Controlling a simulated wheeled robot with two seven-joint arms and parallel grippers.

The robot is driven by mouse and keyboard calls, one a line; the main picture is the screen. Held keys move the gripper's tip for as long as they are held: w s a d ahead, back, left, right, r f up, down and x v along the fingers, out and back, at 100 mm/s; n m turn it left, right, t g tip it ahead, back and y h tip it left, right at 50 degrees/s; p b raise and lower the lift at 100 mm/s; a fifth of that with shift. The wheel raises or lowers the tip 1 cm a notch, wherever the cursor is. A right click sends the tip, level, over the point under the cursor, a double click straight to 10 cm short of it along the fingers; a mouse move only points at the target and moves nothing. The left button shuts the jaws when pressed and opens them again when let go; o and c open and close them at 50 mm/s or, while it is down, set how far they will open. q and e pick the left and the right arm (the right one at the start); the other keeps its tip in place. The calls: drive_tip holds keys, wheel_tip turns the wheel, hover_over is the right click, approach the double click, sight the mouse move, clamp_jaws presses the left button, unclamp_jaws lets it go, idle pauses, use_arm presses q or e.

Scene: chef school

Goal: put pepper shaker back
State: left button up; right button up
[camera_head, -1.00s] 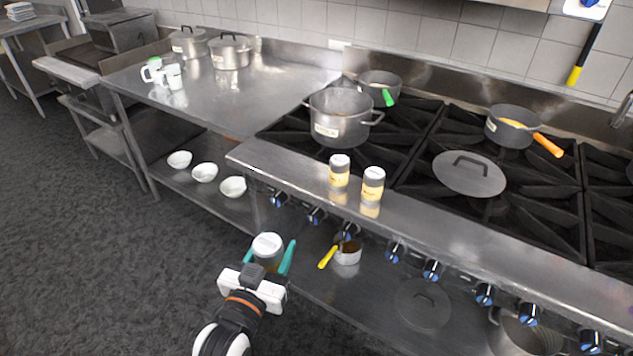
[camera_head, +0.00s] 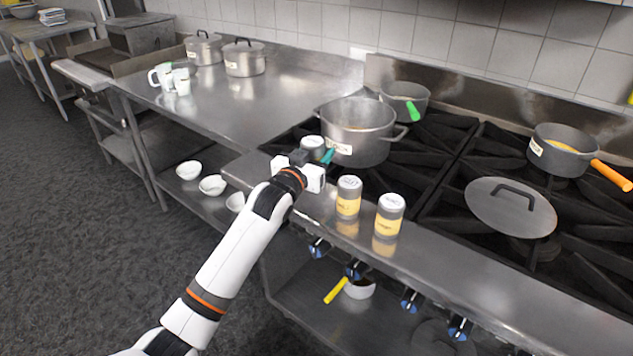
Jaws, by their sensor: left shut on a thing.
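My left gripper (camera_head: 320,157) is shut on a shaker (camera_head: 312,143) with a pale top, over the left end of the stove's front ledge. The shaker is just in front of the large pot (camera_head: 357,133); most of its body is hidden by the gripper, so I cannot tell whether it touches the ledge. Two similar shakers with yellow labels, one (camera_head: 348,197) and another (camera_head: 389,215), stand upright on the ledge to the right of the gripper. Their label text is too small to read. My right gripper is not in view.
A pan with a green handle (camera_head: 404,98) stands behind the pot. A lid (camera_head: 511,207) and an orange-handled pan (camera_head: 561,150) are on the burners. The steel ledge (camera_head: 470,268) is bare right of the shakers. White mugs (camera_head: 161,76) stand on the left counter.

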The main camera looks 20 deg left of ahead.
use_arm(q)
drive_tip(key=shift+s+f, duration=0.1)
drive_tip(key=shift+f, duration=2.95)
drive_tip(key=shift+f, duration=0.1)
drive_tip(key=o, duration=1.1)
drive_tip(key=s+a, duration=0.1)
drive_tip(key=s, duration=1.1)
drive_tip(key=shift+a, duration=0.35)
